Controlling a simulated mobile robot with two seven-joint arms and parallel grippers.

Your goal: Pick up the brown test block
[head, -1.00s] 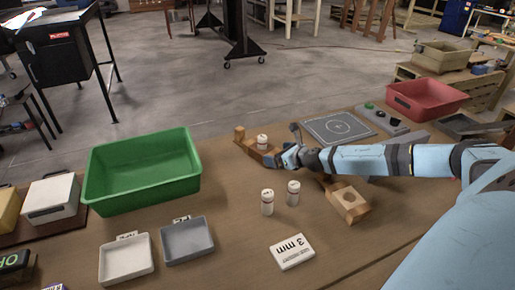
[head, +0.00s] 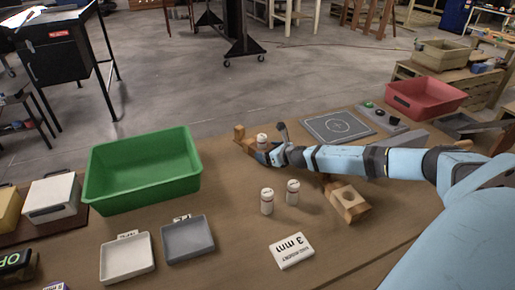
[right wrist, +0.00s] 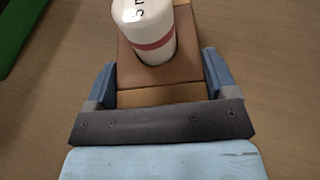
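A brown block (right wrist: 130,72) lies between the fingers of my right gripper (right wrist: 161,72) in the right wrist view, with a lighter tan strip at its near end. A white bottle with a red band (right wrist: 153,28) stands at the block and hides part of it. In the head view the right gripper (head: 267,156) is at the near end of this brown piece (head: 241,137), covering much of it. The fingers are apart, one on each side of the block; I cannot see a firm contact. My left gripper is not in view.
Two white bottles (head: 267,201) stand nearer, beside a wooden block with a hole (head: 352,209). A green bin (head: 140,190), two small trays (head: 128,259), a 3 mm card (head: 291,250) and a red bin (head: 408,100) are on the table. The table's middle front is mostly clear.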

